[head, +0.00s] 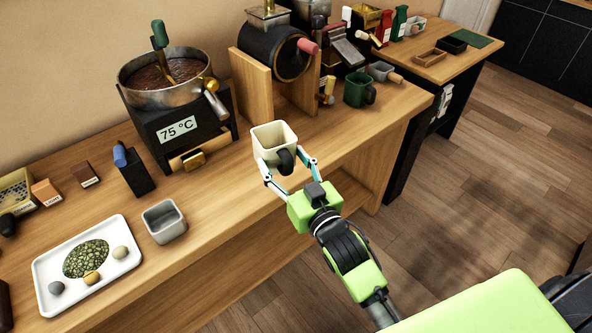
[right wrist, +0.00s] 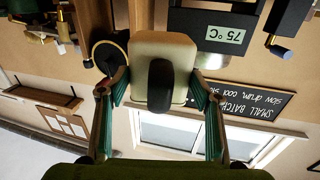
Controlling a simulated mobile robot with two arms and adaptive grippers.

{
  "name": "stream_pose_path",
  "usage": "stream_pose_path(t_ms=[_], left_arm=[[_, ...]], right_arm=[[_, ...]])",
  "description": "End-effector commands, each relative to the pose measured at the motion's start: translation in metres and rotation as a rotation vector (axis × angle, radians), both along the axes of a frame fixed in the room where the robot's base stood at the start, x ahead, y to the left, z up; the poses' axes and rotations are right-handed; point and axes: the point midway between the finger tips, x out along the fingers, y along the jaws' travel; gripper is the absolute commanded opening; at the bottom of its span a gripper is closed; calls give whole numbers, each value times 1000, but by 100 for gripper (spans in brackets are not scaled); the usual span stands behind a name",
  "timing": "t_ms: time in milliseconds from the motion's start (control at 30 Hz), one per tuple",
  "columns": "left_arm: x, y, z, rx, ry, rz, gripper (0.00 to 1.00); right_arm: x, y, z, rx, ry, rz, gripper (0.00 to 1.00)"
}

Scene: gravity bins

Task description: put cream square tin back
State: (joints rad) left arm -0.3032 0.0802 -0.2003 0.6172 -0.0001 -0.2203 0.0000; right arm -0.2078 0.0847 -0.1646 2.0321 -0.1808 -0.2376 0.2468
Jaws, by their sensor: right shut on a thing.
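The cream square tin (head: 270,132) is in the middle of the head view, open side up, with a dark rounded handle facing me. My right gripper (head: 288,166) is shut on it, a finger at each side of the tin. In the right wrist view the cream tin (right wrist: 180,55) is between the fingers of my right gripper (right wrist: 162,82), and its dark handle points at the camera. The tin is near the bench's front edge; I cannot tell if it touches the bench top. My left gripper is not in view.
A grey square tin (head: 164,223) stands on the wooden bench (head: 215,215), near a white tray (head: 50,262) with stones. Behind are the pot with a 75 °C sign (head: 178,128) and a dark drum (head: 278,55). A green mug (head: 355,92) stands right. Bench room left of the cream tin is free.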

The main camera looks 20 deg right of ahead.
Motion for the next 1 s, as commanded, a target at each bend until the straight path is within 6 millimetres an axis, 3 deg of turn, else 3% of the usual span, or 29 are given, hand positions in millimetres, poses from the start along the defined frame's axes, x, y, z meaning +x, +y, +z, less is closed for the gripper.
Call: stream_pose_path(t_ms=[200, 400, 567, 1000], left_arm=[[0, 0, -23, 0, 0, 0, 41], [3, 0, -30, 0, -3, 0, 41], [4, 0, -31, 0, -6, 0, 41], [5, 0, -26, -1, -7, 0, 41]], right_arm=[[71, -13, -32, -18, 0, 24, 21], [109, -30, -40, -24, 4, 18, 21], [118, -35, -40, -24, 5, 15, 21], [118, -36, -38, -23, 8, 13, 21]])
